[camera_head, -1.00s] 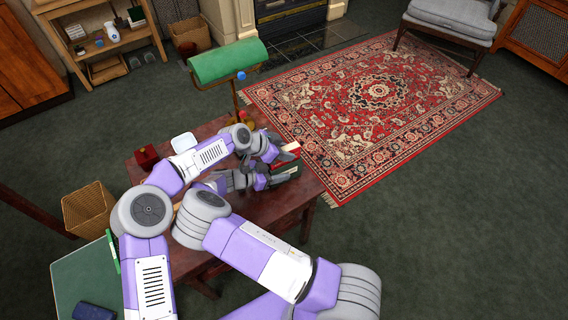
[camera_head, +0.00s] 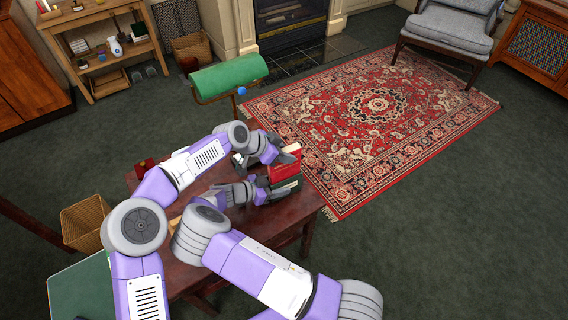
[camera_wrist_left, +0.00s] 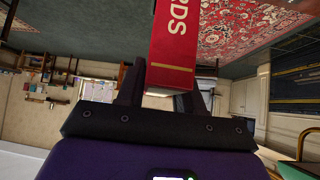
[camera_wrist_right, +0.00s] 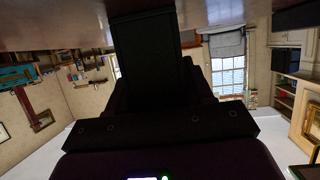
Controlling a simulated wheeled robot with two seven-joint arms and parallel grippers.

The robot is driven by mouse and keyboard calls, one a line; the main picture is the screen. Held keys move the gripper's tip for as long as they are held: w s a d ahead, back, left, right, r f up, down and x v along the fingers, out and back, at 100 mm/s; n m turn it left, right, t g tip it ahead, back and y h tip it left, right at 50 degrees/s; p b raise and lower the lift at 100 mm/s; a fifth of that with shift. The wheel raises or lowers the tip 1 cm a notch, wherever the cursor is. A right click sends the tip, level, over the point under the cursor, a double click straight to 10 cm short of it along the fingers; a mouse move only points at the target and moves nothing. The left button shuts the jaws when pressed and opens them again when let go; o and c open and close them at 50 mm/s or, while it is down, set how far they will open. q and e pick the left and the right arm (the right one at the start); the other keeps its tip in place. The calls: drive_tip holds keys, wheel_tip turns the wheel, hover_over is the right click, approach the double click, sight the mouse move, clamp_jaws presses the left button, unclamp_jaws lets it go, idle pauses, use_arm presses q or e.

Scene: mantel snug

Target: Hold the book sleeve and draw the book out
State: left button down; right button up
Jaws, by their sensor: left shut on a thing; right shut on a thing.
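A red book (camera_head: 284,170) with pale lettering is at my left gripper (camera_head: 289,153), above the table's right end. In the left wrist view the book's red face (camera_wrist_left: 174,50) rises from between the fingers, so that gripper is shut on it. My right gripper (camera_head: 280,188), just below, is shut on the dark book sleeve (camera_head: 287,184). The sleeve (camera_wrist_right: 146,60) fills the middle of the right wrist view as a dark panel. The book is directly above the sleeve; whether its lower end is still inside I cannot tell.
The dark red wooden table (camera_head: 308,205) is under both grippers. A green-shaded lamp (camera_head: 230,78) stands behind it. A small red box (camera_head: 145,167) is at the table's left, and a wicker basket (camera_head: 85,222) is beside it. The patterned rug (camera_head: 380,110) lies beyond, right.

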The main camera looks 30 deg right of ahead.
use_arm(q)
wheel_tip(320, 180, up, 12)
idle(0.3)
drive_tip(key=shift+f, duration=0.1)
use_arm(e)
drive_tip(key=o, duration=1.2)
drive_tip(key=shift+c, duration=0.2)
drive_tip(key=v, duration=0.7)
drive_tip(key=shift+a, duration=0.1)
drive_tip(key=shift+a+r, duration=0.2)
